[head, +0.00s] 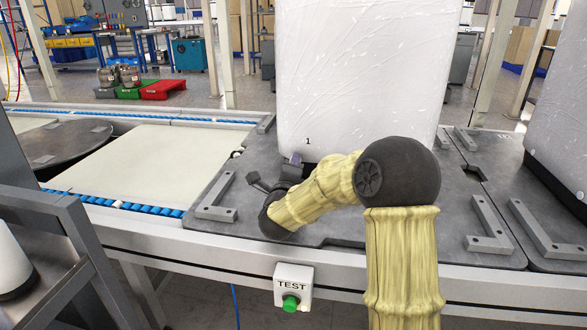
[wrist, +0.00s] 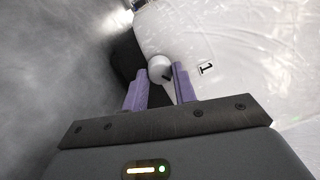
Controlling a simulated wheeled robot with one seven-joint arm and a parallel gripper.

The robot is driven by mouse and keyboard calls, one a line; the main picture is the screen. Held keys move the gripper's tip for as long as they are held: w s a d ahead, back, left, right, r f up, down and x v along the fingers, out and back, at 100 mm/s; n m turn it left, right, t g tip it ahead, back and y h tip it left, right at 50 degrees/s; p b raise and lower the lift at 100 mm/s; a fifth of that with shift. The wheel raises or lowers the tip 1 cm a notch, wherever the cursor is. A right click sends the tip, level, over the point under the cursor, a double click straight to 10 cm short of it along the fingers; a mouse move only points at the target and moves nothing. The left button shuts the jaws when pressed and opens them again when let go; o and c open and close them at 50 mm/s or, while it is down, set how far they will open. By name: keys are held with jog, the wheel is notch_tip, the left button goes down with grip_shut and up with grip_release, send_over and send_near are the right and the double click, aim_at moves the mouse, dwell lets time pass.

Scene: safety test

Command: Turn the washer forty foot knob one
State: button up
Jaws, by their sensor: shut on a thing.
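The washer (head: 355,70) is a tall, white-wrapped block marked "1" standing on a grey plate. In the wrist view its white side (wrist: 235,45) and the label "1" fill the right. A small round pale knob (wrist: 159,68) sits low on it, between the purple fingertips. My gripper (wrist: 160,77) is shut on the knob. In the head view my gripper (head: 293,160) is at the washer's lower front left corner, just below the label. The knob is hidden there behind my gripper and arm.
The grey plate (head: 335,222) has raised corner brackets (head: 215,203). A green TEST button box (head: 292,288) hangs on the front rail. A second wrapped block (head: 560,125) stands at the right. A pale conveyor panel (head: 145,163) to the left is clear.

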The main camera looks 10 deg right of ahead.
jog(key=o, duration=1)
jog(key=shift+c, duration=0.2)
jog(key=p+v, duration=0.3)
jog(key=v, duration=1.4)
jog(key=shift+s+a+f+p, duration=0.1)
jog(key=shift+s+p, duration=0.05)
jog(key=shift+p, duration=0.15)
